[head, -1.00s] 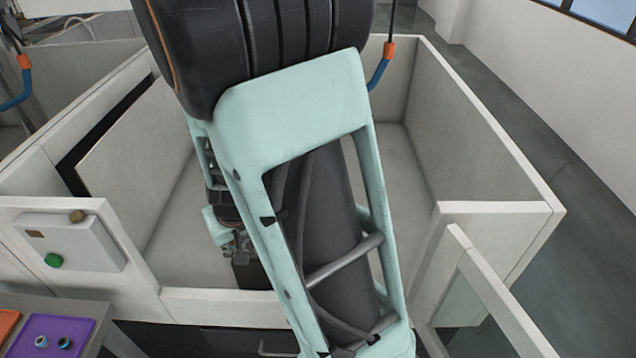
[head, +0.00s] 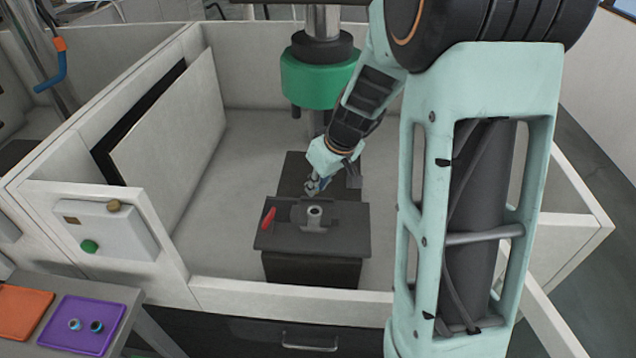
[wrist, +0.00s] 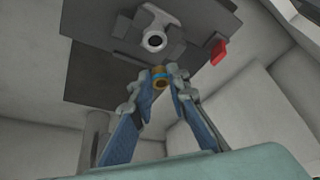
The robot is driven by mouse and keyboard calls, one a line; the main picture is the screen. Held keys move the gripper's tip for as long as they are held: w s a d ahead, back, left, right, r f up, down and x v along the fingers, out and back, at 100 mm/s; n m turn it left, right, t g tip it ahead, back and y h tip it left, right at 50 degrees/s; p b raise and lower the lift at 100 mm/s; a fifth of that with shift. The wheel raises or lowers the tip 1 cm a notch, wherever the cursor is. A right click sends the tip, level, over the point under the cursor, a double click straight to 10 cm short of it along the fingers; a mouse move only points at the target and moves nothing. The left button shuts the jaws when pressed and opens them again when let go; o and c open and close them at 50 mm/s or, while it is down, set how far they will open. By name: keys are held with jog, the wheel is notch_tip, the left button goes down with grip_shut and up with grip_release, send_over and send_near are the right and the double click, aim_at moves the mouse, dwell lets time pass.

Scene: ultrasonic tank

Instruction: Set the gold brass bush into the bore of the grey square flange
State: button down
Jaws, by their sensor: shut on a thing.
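The grey flange (head: 314,217) is on the dark block's top plate in the tank. Its round bore faces up and looks empty. It also shows in the wrist view (wrist: 155,40). My gripper (head: 318,184) is above and behind the flange in the head view. The bush is apart from the flange bore. In the head view the bush is too small to make out clearly.
A red handle (head: 268,217) sits at the plate's left. A green collar on a column (head: 322,76) stands behind. A purple tray (head: 84,324) with two small ring parts and an orange tray (head: 22,312) lie at lower left. Pale tank walls surround the block.

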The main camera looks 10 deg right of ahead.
jog(key=b, duration=0.3)
send_over(314, 211)
jog(key=s, duration=0.1)
jog(key=shift+s+d+f, duration=0.1)
jog(key=shift+d+f, duration=0.1)
jog(key=shift+f, duration=0.95)
jog(key=shift+d+f, duration=0.15)
jog(key=shift+f, duration=0.95)
jog(key=shift+f+b, duration=0.95)
jog(key=shift+b, duration=0.3)
jog(key=shift+f+b, duration=0.4)
jog(key=shift+b, duration=0.9)
jog(key=c, duration=1.3)
grip_release()
jog(key=shift+r, duration=0.1)
